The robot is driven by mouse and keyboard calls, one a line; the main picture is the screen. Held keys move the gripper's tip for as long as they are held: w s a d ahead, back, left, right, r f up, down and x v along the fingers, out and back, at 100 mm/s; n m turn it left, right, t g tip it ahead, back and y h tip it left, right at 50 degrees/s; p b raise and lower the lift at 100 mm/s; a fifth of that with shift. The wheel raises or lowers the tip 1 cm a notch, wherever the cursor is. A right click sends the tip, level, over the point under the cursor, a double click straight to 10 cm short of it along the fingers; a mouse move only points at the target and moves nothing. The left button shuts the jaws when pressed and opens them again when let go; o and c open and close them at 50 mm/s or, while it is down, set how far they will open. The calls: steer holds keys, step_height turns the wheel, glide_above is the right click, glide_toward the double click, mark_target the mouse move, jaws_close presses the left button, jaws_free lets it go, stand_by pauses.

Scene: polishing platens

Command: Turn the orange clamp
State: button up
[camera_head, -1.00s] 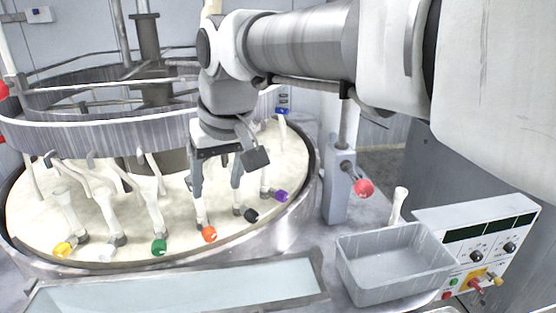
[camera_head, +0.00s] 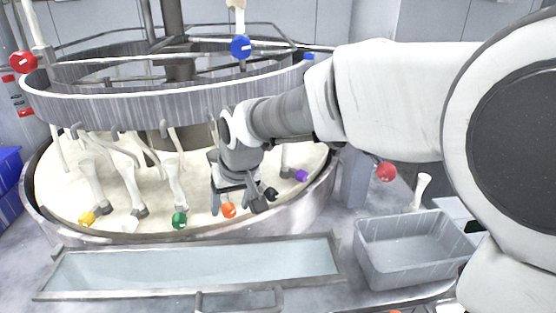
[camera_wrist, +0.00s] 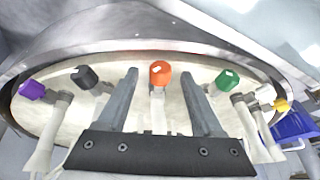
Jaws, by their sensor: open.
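The orange clamp (camera_head: 229,210) is a small orange knob at the front rim of the round cream platen (camera_head: 62,190), between the green and black knobs. In the wrist view the orange clamp (camera_wrist: 160,74) sits at the centre, with a small white mark on its face. My gripper (camera_head: 229,208) is at the platen's front edge, close around the orange clamp's place. In the wrist view my gripper (camera_wrist: 160,78) is open, one finger on each side of the orange knob, with gaps between. No contact with the knob shows.
A green knob (camera_wrist: 227,80) and a black knob (camera_wrist: 85,77) flank the orange one closely. Purple (camera_head: 301,175) and yellow (camera_head: 87,218) knobs sit farther along the rim. A metal ring (camera_head: 130,105) stands above the platen. A trough (camera_head: 190,265) and grey bin (camera_head: 410,250) lie in front.

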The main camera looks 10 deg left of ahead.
steer(key=shift+w+a+f, duration=0.2)
steer(key=shift+f, duration=0.45)
jaws_close()
